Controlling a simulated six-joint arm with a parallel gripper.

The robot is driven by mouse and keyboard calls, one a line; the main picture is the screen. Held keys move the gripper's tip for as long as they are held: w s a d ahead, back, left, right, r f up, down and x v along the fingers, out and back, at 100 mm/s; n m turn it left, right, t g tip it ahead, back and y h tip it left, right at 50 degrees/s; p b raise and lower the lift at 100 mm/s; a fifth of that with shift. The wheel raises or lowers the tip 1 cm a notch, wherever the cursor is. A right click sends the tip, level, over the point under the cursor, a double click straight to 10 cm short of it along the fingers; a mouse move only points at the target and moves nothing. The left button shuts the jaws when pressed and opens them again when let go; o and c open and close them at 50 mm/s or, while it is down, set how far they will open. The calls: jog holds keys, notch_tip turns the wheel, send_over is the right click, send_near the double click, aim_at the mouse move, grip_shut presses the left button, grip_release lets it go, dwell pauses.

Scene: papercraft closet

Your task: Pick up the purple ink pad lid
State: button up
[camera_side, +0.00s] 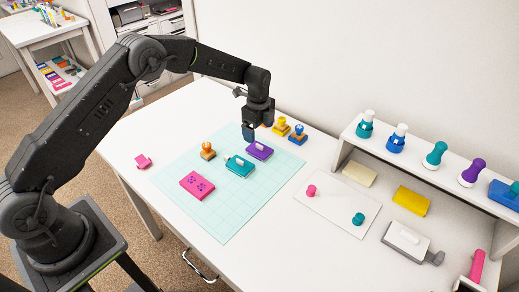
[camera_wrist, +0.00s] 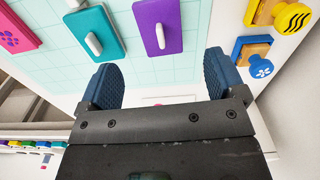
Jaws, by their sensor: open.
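The purple ink pad lid (camera_side: 259,150) lies on the light-green grid mat (camera_side: 240,206) near its back edge, with a white handle on top. In the wrist view the purple lid (camera_wrist: 159,26) is at the top, just ahead of the fingers and between their lines. My gripper (camera_side: 249,131) is above the mat, slightly left of the lid in the side view. Its two blue fingers (camera_wrist: 163,82) are apart with nothing between them. The lid does not touch them in the wrist view.
A teal ink pad (camera_side: 240,166) with a white handle sits close left of the purple lid. A pink pad (camera_side: 197,185) and a wooden stamp (camera_side: 208,151) are on the mat. A shelf (camera_side: 430,172) is at right.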

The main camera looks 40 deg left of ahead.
jog(key=shift+d+f, duration=0.2)
jog(key=shift+f, duration=3.3)
jog(key=shift+c, duration=0.2)
jog(key=c, duration=1)
jog(key=shift+a+r, duration=0.2)
jog(key=shift+r, duration=2.1)
jog(key=s+a+r, duration=0.5)
jog(key=a+r, duration=0.1)
jog(key=a, duration=0.3)
send_over(260, 145)
notch_tip(260, 145, down, 5)
jog(key=shift+r, duration=0.2)
